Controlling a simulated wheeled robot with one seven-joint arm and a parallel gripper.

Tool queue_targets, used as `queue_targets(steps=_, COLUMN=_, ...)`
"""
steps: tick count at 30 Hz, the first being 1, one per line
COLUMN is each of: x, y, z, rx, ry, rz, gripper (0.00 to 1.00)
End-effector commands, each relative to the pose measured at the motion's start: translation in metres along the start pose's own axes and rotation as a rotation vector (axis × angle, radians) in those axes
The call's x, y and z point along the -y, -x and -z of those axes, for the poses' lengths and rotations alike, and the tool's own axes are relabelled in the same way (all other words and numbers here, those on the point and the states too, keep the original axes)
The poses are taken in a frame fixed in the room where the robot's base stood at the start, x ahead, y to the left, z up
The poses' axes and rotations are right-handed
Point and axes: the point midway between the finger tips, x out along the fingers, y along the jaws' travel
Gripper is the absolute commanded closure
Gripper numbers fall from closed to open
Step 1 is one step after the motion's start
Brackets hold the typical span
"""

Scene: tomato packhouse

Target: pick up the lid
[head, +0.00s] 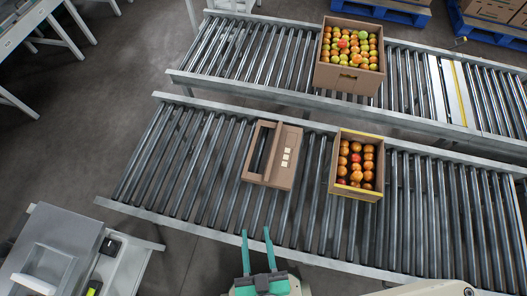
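The lid (292,138) is a brown cardboard piece lying flat on the rollers of the near conveyor. It has a long opening on its left side, with rollers showing through, and a row of three small pale labels on its right panel. My gripper (256,233) is at the bottom of the head view, below the lid in the picture and apart from it. Its two teal fingers are spread, with nothing visible between them.
A yellow-rimmed box (351,192) of tomatoes stands just right of the lid on the near conveyor (180,170). A larger full box (347,79) stands on the far conveyor (250,55). Rollers left of the lid are clear. A grey machine (60,240) is at lower left.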

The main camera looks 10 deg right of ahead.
Motion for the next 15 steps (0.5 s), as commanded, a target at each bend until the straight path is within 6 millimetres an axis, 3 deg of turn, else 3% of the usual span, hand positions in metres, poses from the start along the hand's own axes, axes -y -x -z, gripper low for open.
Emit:
queue_targets(steps=9, x=-0.013, y=-0.094, z=-0.07, rx=0.181, ry=-0.031, rz=-0.042, gripper=0.62)
queue_targets(steps=15, x=-0.026, y=-0.158, z=-0.101, rx=0.311, ry=-0.059, rz=-0.079, gripper=0.62)
